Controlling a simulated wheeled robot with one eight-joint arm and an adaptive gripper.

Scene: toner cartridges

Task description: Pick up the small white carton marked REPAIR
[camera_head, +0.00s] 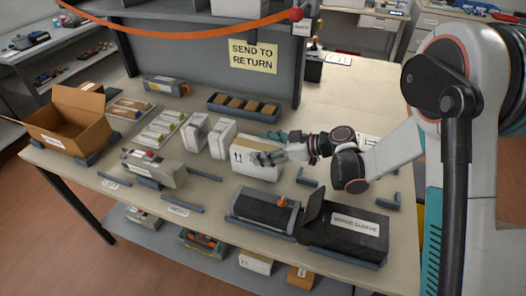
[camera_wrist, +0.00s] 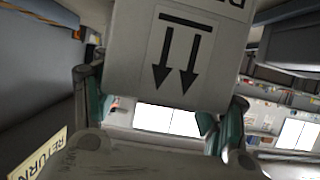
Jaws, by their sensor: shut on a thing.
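A small white carton (camera_head: 252,164) with arrow marks is at the middle of the workbench in the head view. In the wrist view the carton (camera_wrist: 185,60) fills the upper middle, with two dark arrows and part of a lettered line cut off at the top edge. My gripper (camera_head: 268,157) reaches in from the right and is shut on this carton. In the wrist view its fingers (camera_wrist: 158,110) stand at the carton's left and right sides. I cannot tell whether the carton's underside touches the bench.
An open brown box (camera_head: 67,135) stands at the bench's left. White upright pieces (camera_head: 196,133) stand left of the carton. A tray of brown blocks (camera_head: 243,107) and a grey panel with a SEND TO RETURN sign (camera_head: 253,56) are behind.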

